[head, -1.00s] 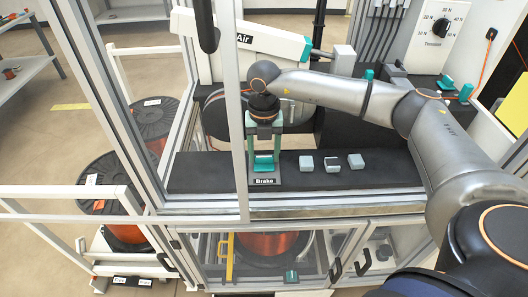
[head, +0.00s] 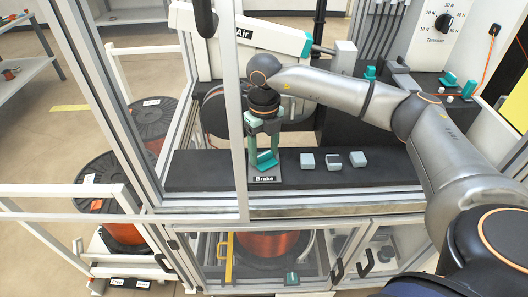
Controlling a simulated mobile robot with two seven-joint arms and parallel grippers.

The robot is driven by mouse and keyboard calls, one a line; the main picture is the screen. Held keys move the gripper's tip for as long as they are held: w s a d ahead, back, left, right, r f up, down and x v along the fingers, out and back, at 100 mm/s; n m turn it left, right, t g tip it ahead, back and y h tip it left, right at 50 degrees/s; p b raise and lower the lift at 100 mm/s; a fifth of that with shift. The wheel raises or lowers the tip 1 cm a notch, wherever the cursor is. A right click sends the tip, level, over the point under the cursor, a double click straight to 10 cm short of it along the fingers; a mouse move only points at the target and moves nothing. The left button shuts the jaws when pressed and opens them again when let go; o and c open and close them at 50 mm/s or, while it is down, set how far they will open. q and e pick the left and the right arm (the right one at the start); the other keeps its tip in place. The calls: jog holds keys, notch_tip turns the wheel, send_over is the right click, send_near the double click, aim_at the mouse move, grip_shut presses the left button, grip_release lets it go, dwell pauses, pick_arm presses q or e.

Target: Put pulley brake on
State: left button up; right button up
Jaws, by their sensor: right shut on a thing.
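The brake is a grey stand with a teal lever (head: 267,160) on the dark bench, with a "Brake" label (head: 265,180) at its foot. My right gripper (head: 265,145) points down over it and is shut on the brake lever. Its green fingers straddle the upper part of the brake, and the exact contact is partly hidden. The lever's teal lower part shows below the fingers and looks slanted. A pulley wheel (head: 214,108) stands behind the frame post, partly covered by it and by my gripper. My left gripper is not in view.
Three small grey blocks (head: 333,160) sit on the bench right of the brake. An upright frame post (head: 236,130) stands just left of my gripper. The white "Air" unit (head: 265,40) is behind. Copper wire spools (head: 125,230) stand at left.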

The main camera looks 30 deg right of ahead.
aim_at(264, 154)
jog(key=n+b, duration=0.1)
jog(key=n, duration=0.4)
jog(key=shift+n+b, duration=0.3)
jog(key=n+b, duration=0.1)
jog(key=n, duration=0.4)
jog(key=shift+r+n, duration=0.1)
jog(key=shift+n, duration=0.2)
jog(key=o, duration=1.4)
jog(key=shift+c, duration=0.2)
notch_tip(264, 154, up, 12)
jog(key=shift+r, duration=0.2)
